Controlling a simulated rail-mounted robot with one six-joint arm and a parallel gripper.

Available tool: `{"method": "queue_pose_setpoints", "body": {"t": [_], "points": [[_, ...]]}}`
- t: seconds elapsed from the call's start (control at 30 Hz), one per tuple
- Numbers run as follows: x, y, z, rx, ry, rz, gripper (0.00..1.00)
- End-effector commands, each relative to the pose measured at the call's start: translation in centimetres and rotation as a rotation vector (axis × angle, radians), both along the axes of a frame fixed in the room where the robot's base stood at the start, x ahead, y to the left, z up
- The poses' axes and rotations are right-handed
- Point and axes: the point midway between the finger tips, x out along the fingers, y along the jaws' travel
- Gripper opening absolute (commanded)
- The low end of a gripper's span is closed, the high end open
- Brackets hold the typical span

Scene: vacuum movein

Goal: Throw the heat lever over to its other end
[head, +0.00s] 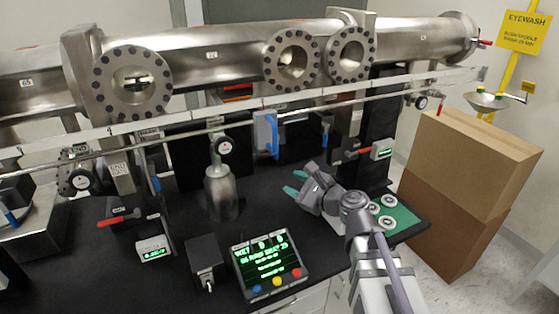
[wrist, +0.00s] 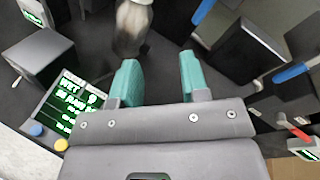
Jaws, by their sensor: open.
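No lever has a heat label I can read. A dark box (head: 204,262) on the bench left of the display console has a small silver lever (head: 209,285) low on its front; the box also shows at the wrist view's left (wrist: 38,62). A blue lever (head: 273,138) hangs upright on a grey-blue box behind my gripper. Red levers show at left (head: 118,219) and right (head: 358,152). My gripper (head: 295,182) is open and empty above the bench, right of the dark box and apart from every lever. Its teal fingers (wrist: 158,65) are spread in the wrist view.
The display console (head: 270,265) with coloured buttons stands in front of my gripper. A metal cylinder (head: 221,192) stands behind left. Steel rings lie on a green mat (head: 408,224) at right. A steel vacuum tube (head: 210,62) spans the back. Cardboard boxes (head: 470,160) stand right.

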Motion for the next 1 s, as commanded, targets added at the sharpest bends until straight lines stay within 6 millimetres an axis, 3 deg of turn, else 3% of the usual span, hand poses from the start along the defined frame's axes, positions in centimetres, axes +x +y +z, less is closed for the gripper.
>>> {"method": "queue_pose_setpoints", "body": {"t": [0.03,0.1,0.2,0.43,0.8,1.0], "points": [[1.1,-0.7,1.5,0.197,0.094,-0.088,0.41],[2.0,-1.6,2.5,0.399,0.205,-0.169,0.41],[2.3,-2.1,2.6,0.493,0.276,-0.208,0.41],[3.2,-1.4,2.6,0.499,0.287,-0.204,0.41],[9.6,3.7,2.6,0.496,0.286,-0.203,0.41],[10.7,4.8,2.6,0.496,0.285,-0.203,0.41]]}}
